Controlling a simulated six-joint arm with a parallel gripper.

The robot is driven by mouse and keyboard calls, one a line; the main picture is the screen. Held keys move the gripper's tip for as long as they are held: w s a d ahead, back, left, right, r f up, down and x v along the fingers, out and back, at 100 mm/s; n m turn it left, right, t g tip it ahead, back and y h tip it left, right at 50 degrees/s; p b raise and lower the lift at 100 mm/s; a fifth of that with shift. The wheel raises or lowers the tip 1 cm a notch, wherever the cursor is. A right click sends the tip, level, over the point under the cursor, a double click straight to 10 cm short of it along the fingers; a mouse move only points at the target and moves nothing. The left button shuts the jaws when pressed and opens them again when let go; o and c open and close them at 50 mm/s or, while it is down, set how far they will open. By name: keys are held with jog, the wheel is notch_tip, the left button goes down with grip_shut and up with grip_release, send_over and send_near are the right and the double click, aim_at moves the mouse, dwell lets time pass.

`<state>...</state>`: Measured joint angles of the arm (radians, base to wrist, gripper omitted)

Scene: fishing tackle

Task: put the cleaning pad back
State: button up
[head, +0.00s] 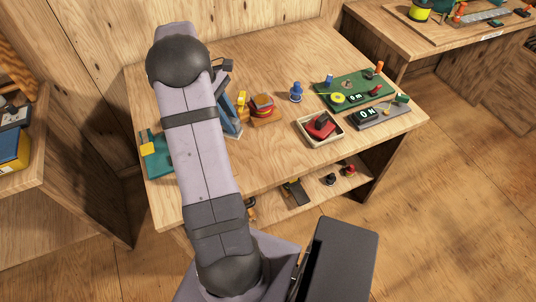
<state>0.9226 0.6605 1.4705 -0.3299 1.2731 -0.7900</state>
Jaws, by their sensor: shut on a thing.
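The upper part of my arm crosses the left of the table and hides much of what is behind it. My gripper is not visible; only a small dark piece shows beside the elbow, and I cannot tell what it is. I cannot pick out the cleaning pad for sure. A red block with a dark top (321,123) sits in a shallow cream tray (336,138) at the front middle of the table. A red and tan stacked piece (263,105) rests on a wooden block (265,119) just right of my arm.
A blue slanted panel (231,115) and a teal piece (156,158) are partly behind my arm. A blue peg (296,91) stands mid-table. A green board (345,88) and a grey "ON" plate (384,117) lie right. The table's (275,165) front strip is clear.

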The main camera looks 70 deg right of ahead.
jog(key=s+d+b, duration=0.2)
jog(key=s+d, duration=0.4)
jog(key=s, duration=0.4)
jog(key=shift+s+a+f+p, duration=0.15)
jog(key=shift+f+p, duration=0.45)
jog(key=shift+f, duration=2.05)
jog(key=shift+w+a+f+p, duration=0.15)
jog(key=shift+f+p, duration=0.45)
jog(key=shift+f, duration=2)
jog(key=shift+s+f, duration=0.1)
jog(key=shift+f, duration=0.05)
jog(key=o, duration=0.9)
jog(key=shift+o, duration=0.2)
jog(key=b+v, duration=0.2)
jog(key=v, duration=1)
jog(key=shift+b, duration=0.35)
jog(key=shift+r, duration=0.25)
